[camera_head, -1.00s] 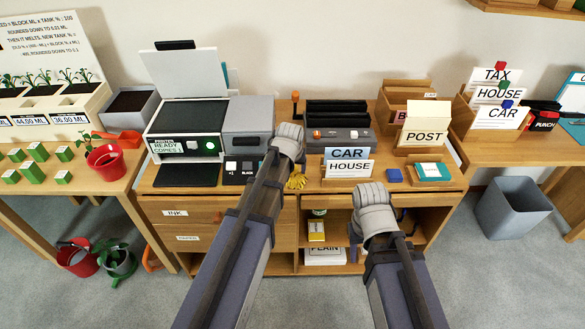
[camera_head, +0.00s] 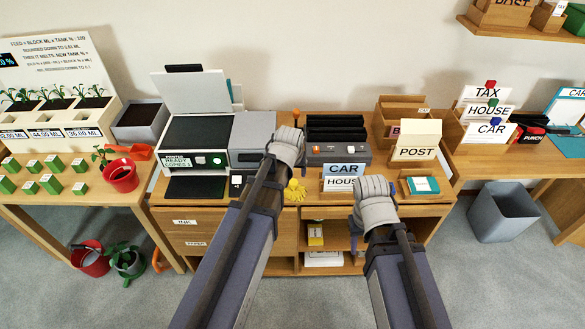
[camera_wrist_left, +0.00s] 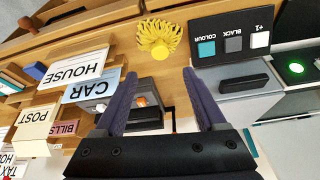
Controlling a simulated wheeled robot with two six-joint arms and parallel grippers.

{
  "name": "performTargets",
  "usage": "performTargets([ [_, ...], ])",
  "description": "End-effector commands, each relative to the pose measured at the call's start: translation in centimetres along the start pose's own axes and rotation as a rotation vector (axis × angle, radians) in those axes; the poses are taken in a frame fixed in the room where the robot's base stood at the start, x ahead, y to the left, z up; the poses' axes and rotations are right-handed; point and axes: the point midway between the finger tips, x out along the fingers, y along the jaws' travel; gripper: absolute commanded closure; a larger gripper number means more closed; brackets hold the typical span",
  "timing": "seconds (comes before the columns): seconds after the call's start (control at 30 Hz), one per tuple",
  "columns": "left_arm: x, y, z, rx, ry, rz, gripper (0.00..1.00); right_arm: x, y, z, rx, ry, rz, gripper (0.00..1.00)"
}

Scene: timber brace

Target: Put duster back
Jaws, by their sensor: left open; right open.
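The duster appears to be the yellow, strand-headed thing (camera_head: 294,191) at the desk's front edge, between the printer and the CAR and HOUSE cards. It shows more clearly in the left wrist view (camera_wrist_left: 158,38), lying beyond my fingertips and apart from them. My left gripper (camera_head: 287,146) reaches over the desk just behind and left of the duster in the head view; its fingers are hidden there. In the left wrist view its two fingers (camera_wrist_left: 155,88) are spread with nothing between them. My right gripper (camera_head: 374,197) is over the desk's front edge, right of the HOUSE card; its fingers are mostly hidden.
The printer (camera_head: 200,140) stands left of the duster, with a button panel beside it. The CAR card (camera_head: 344,170) and HOUSE card stand close on its right. A grey holder with black slots (camera_head: 338,130) is behind. A POST box (camera_head: 416,140) stands further right.

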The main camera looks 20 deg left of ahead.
Motion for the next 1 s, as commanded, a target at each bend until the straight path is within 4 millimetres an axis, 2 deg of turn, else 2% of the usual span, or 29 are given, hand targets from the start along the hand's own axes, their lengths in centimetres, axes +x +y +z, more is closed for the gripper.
performTargets([
  [0.07, -0.1, 0.2, 0.2, 0.005, -0.004, 0.001, 0.27, 0.0, 0.0, 0.0, 0.000, 0.000, 0.000, 0.55],
  [0.17, -0.7, 2.1, 2.9, 0.066, -0.055, 0.007, 0.27, 0.1, 0.0, 0.0, 0.000, 0.000, 0.000, 0.55],
  [0.3, -3.0, 6.3, 10.3, 0.242, -0.206, 0.013, 0.27, 0.1, 0.0, 0.0, 0.000, 0.000, 0.000, 0.55],
  [0.4, -4.7, 8.2, 15.0, 0.361, -0.306, 0.012, 0.27, 0.1, 0.0, 0.0, 0.000, 0.000, 0.000, 0.55],
  [0.5, -6.0, 9.1, 18.2, 0.444, -0.378, 0.007, 0.27, 0.1, 0.0, 0.0, 0.000, 0.000, 0.000, 0.55],
  [0.63, -6.7, 9.4, 19.9, 0.491, -0.420, 0.004, 0.27, 0.1, 0.0, 0.0, 0.000, 0.000, 0.000, 0.55],
  [1.0, -6.7, 9.4, 19.9, 0.493, -0.423, 0.003, 0.27, 0.1, 0.0, 0.0, 0.000, 0.000, 0.000, 0.55],
])
